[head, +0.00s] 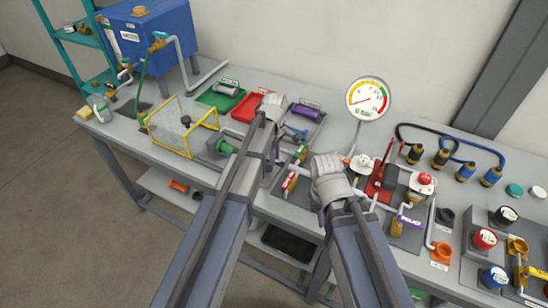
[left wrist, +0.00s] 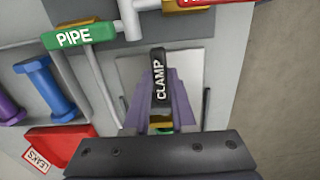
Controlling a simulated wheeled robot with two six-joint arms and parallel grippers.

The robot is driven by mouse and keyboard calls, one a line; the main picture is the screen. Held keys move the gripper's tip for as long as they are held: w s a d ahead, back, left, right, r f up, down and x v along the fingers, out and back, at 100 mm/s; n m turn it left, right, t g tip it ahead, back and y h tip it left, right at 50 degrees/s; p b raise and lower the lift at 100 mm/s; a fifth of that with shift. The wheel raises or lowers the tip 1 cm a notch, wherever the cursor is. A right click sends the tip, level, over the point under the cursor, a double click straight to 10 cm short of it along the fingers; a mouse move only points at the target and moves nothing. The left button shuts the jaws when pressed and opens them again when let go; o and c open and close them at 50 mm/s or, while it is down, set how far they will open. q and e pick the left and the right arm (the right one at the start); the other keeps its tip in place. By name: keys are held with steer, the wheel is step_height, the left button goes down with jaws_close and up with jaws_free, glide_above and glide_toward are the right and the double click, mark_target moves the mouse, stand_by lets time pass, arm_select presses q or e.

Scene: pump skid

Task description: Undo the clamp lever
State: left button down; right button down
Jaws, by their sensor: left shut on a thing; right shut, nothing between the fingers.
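The clamp lever (left wrist: 159,82) has a black handle lettered CLAMP. It stands in front of a pale plate in the left wrist view. The purple fingers of my left gripper (left wrist: 160,105) are shut on it, one on each side. The lever's lower end is hidden by the gripper. In the head view my left gripper (head: 271,160) points down behind my forearm, and the lever is hidden there. My right gripper (head: 320,217) is to the right and nearer the bench's front; it is shut and empty, mostly hidden by its wrist.
A green PIPE handle (left wrist: 78,37) and grey pipes are close beside the clamp. Blue (left wrist: 50,88) and purple cylinders and a red LEAKS tray (left wrist: 62,142) lie to the left. A gauge (head: 368,98) stands behind my right arm. A yellow-framed guard (head: 182,128) stands left.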

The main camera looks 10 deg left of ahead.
stand_by(0.6)
arm_select(q)
steer(key=c, duration=1)
jaws_free()
steer(key=shift+w, duration=0.1)
steer(key=shift+r, duration=0.1)
step_height(320, 180, up, 8)
steer(key=p, duration=0.8)
steer(key=shift+f, duration=0.2)
